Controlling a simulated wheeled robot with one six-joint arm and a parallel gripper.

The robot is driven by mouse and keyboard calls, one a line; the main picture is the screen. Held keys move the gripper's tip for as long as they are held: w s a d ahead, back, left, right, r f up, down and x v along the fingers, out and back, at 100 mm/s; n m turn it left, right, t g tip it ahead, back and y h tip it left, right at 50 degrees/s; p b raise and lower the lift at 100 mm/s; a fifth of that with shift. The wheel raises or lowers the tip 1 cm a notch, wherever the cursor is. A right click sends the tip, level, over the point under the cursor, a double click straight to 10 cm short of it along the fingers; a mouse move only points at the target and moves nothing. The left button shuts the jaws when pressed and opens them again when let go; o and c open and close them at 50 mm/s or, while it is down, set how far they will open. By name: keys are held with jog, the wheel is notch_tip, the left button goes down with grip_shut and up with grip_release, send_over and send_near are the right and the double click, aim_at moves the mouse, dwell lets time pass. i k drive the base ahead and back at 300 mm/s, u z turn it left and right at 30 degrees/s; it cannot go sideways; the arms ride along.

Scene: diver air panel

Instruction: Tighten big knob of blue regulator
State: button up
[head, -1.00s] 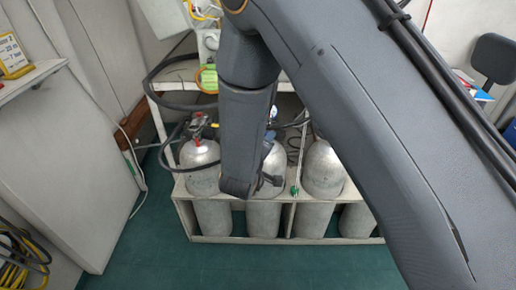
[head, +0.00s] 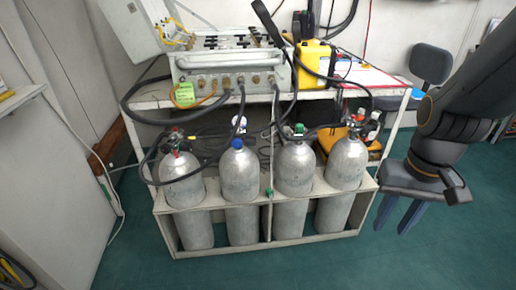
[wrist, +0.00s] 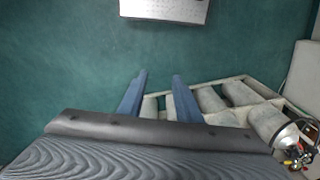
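The blue regulator knob (head: 238,143) sits on top of the second silver tank from the left (head: 240,172) in the head view. Dark hoses pass close to it. My gripper (head: 391,229) is at the right in the head view, pointing down beside the rack and well apart from the blue knob. Its two blue fingers are spread with nothing between them. The wrist view shows the same open fingers (wrist: 160,76). I cannot make out the blue knob in the wrist view.
A pale rack (head: 262,243) holds several tanks; others carry red (head: 175,152) and green (head: 299,129) fittings. A control panel (head: 230,75) with hoses stands on the shelf behind. A yellow case (head: 313,65) is beside it. Green floor (head: 330,268) in front is clear.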

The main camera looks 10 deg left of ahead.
aim_at(236, 143)
jog(key=z, duration=1.3)
jog(key=k, duration=0.65)
jog(key=u, duration=1.4)
